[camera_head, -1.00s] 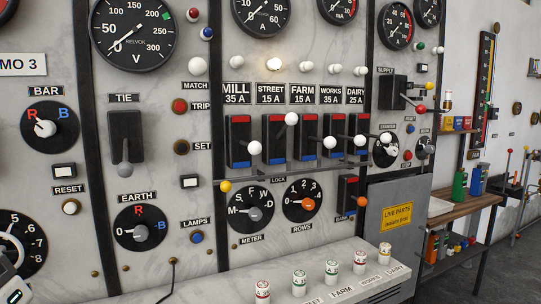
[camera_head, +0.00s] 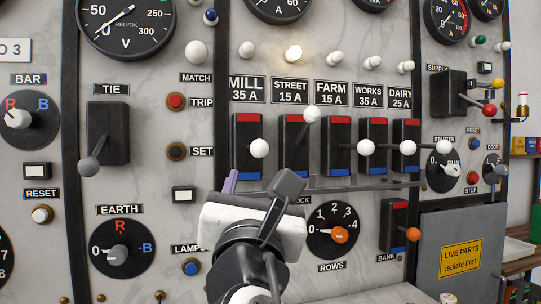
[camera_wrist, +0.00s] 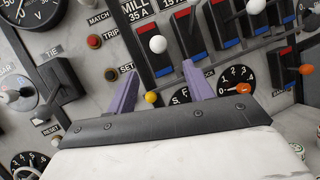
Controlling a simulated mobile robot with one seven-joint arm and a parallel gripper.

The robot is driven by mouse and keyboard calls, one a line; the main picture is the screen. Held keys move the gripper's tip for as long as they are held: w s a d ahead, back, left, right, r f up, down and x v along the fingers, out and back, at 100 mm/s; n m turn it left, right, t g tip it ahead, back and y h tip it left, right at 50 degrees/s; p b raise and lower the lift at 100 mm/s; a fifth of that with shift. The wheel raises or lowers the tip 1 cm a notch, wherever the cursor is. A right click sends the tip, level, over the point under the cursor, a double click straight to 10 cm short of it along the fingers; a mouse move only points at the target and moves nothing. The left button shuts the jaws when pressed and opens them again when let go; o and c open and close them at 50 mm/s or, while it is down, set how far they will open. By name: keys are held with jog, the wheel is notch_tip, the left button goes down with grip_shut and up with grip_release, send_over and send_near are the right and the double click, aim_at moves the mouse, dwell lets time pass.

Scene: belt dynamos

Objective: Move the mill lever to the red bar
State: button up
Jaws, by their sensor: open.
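The mill lever's white knob (camera_head: 259,148) stands out in front of its black switch block (camera_head: 239,146), which has a red bar (camera_head: 248,118) at the top and a blue bar at the bottom. The knob sits lower than the street lever's raised knob (camera_head: 311,114). My gripper (camera_head: 260,180) is open and empty, just below the mill knob in the head view. In the wrist view, the purple fingers of my gripper (camera_wrist: 160,84) are spread, with the mill knob (camera_wrist: 157,43) beyond and between them. Neither finger appears to touch it.
The rows dial (camera_head: 333,230) is lower right.

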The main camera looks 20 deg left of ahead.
aim_at(259, 153)
jog(key=p+x, duration=0.2)
jog(key=x, duration=1.1)
jog(key=shift+a, duration=0.15)
jog(key=shift+p, duration=0.3)
grip_shut()
